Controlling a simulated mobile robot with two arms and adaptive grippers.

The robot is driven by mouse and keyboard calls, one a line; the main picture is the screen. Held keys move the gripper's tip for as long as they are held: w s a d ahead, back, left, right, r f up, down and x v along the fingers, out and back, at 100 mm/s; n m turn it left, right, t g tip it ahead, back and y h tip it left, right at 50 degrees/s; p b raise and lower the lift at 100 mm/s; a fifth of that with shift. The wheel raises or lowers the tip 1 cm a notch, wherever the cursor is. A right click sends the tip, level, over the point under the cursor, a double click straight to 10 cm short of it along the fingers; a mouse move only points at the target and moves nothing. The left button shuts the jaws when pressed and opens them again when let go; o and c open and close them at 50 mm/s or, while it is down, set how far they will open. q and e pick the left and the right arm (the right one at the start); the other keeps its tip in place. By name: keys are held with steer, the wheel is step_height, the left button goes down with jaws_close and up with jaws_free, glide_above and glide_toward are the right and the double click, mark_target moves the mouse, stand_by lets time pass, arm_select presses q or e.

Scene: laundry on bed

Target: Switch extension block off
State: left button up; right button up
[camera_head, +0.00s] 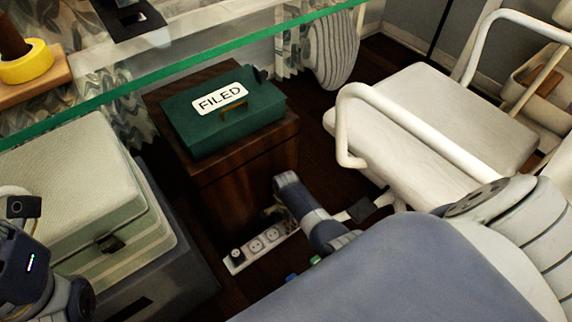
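The extension block (257,246) is a white strip with several round sockets, lying on the dark floor in front of a wooden cabinet. A dark plug or round fitting (237,254) sits at its left end. No switch can be made out. My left arm's wrist shows at the left edge; its fingertips are not visible.
A green box labelled FILED (222,108) stands on the wooden cabinet (247,178). A pale green case (88,205) is at left, and a white chair (430,125) at right. A glass edge (190,68) runs across the top. Small blue and green items lie under my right arm.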

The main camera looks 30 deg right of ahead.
jaws_close()
